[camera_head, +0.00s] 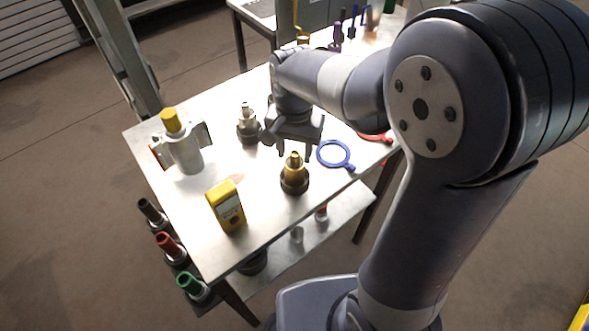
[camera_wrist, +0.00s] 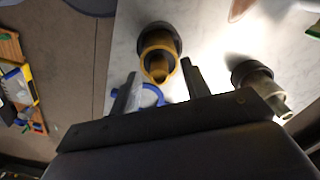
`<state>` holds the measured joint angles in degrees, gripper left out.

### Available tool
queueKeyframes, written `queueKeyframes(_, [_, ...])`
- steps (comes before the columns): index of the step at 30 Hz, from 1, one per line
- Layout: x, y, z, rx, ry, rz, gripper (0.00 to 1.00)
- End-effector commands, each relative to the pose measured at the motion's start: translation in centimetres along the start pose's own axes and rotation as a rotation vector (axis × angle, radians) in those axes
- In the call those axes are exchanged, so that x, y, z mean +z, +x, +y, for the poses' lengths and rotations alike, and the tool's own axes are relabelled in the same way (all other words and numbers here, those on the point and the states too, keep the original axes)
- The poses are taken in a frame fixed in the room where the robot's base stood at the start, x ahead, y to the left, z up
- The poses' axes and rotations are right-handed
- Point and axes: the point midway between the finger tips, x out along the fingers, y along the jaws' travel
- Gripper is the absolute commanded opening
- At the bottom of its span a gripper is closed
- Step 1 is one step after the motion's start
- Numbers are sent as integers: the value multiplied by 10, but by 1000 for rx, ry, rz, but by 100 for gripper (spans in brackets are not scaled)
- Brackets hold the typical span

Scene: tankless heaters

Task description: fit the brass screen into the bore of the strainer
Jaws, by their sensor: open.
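The brass screen (camera_head: 294,171) appears to be the brass-coloured piece standing upright in a dark round holder on the table. In the wrist view the brass screen (camera_wrist: 157,62) lies ahead of the fingertips, roughly between them. My gripper (camera_head: 289,149) is open and points down just behind and above the brass piece; nothing shows in its jaws. In the wrist view my gripper (camera_wrist: 160,76) has two fingers spread apart. A grey upright cylinder with a yellow top (camera_head: 185,153) stands at the table's left; it may be the strainer. Its bore is not visible.
A silver fitting in a dark holder (camera_head: 247,126) stands close left of my gripper. A yellow meter (camera_head: 226,207) is at the front left, a blue ring (camera_head: 334,154) to the right. A red ring (camera_head: 376,137) lies partly hidden behind my arm. Bare table (camera_head: 258,205) shows between meter and brass piece.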

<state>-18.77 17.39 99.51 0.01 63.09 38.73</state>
Motion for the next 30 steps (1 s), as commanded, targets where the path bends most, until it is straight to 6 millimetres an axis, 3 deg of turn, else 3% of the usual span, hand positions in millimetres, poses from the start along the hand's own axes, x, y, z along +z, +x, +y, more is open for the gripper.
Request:
queueKeyframes(7, [0, 2, 0, 0, 0, 0, 44])
queueKeyframes(23, [0, 1, 0, 0, 0, 0, 0])
queueKeyframes(30, [0, 1, 0, 0, 0, 0, 0])
